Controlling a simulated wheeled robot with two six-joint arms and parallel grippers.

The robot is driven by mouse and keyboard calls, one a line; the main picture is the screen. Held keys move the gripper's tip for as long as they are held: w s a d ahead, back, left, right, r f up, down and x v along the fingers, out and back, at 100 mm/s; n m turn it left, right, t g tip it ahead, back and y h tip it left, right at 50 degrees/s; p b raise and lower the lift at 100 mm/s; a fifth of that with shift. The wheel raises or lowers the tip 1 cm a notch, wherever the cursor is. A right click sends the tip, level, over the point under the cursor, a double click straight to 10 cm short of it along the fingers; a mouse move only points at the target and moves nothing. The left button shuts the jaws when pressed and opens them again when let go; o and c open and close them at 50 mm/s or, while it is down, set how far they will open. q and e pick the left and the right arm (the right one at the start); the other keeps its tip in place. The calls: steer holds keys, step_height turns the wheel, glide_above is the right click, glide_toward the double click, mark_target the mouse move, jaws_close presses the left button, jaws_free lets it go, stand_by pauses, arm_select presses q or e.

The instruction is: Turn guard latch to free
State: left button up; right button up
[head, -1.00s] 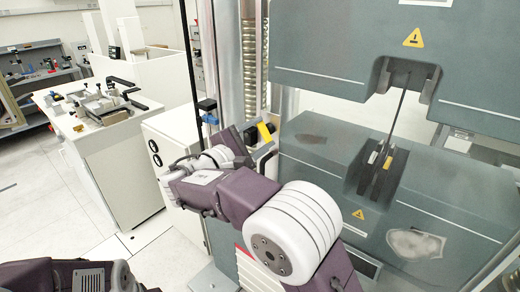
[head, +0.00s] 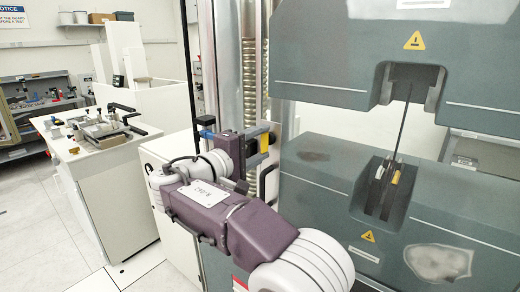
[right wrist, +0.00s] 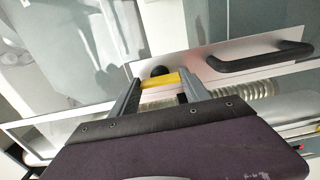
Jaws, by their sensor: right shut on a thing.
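The guard latch shows as a small yellow bar (head: 264,142) at the front edge of the guard, left of the grey testing machine. It looks about upright in the head view. My right gripper (head: 258,143) reaches it from the left and is shut on it. In the right wrist view the yellow bar (right wrist: 160,80) spans between the two grey fingers (right wrist: 160,92), with a black round knob (right wrist: 158,70) just behind it. My left gripper is not in view.
A black guard handle (right wrist: 260,57) is on the pale panel beside the latch. The grey machine (head: 330,165) stands at the right, with a thin specimen (head: 404,120) between its heads. A white bench (head: 105,190) with fixtures stands at the left, clear of my arm.

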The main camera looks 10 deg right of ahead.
stand_by(0.4)
steer(key=o, duration=1.4)
steer(key=v, duration=0.9)
